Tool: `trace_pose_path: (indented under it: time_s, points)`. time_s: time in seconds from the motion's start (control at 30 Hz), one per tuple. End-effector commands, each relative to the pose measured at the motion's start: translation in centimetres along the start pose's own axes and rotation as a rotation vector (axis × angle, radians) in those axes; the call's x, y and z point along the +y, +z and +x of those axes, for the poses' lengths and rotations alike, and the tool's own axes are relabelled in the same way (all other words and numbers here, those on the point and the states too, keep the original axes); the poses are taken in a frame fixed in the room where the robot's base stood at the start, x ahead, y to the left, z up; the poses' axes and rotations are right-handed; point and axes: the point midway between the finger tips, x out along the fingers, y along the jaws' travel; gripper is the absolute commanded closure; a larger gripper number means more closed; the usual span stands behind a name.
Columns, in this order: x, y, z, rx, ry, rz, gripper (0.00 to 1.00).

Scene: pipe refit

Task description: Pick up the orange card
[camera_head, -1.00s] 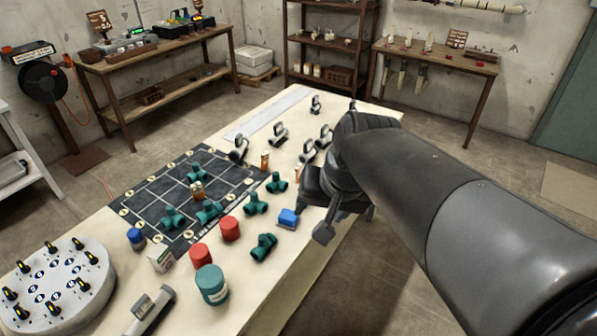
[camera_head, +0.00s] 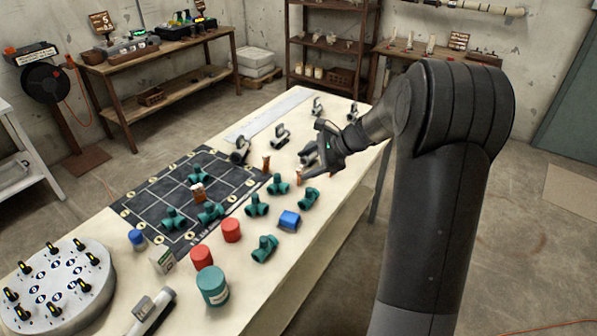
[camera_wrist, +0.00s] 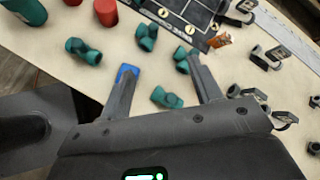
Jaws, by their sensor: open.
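A small upright orange piece (camera_head: 266,164), which looks like the orange card, stands by the right corner of the dark grid mat (camera_head: 150,187). It also shows in the wrist view (camera_wrist: 219,40), beyond my right finger and just off the mat's edge. My gripper (camera_head: 303,168) is open and empty above the table, right of the mat. In the wrist view its spread fingers (camera_wrist: 163,68) have a green pipe fitting (camera_wrist: 166,97) below and between them.
Several green fittings, including one near the front (camera_head: 264,248), and a blue block (camera_head: 289,221) lie near my gripper. Grey clamps (camera_head: 279,137) stand farther back. Red cylinders (camera_head: 231,230) and a teal jar (camera_head: 212,286) stand in front.

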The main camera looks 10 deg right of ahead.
Motion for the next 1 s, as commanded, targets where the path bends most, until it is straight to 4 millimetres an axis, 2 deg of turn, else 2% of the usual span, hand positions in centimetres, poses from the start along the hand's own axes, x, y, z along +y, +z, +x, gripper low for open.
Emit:
trace_pose_path:
  time_s: [0.03,0.3,0.5,0.63,0.77,1.0]
  points:
    - [-0.8,-1.9,0.7,-0.028,-0.023,0.072,0.42]
    - [-4.3,-10.5,3.2,-0.178,-0.158,0.419,0.42]
    - [-5.4,-14.6,4.1,-0.249,-0.222,0.572,0.42]
    - [-5.7,-15.4,4.5,-0.266,-0.236,0.606,0.42]
    - [-6.0,-15.3,5.5,-0.268,-0.236,0.609,0.42]
    - [-7.1,-14.6,9.0,-0.267,-0.235,0.606,0.42]
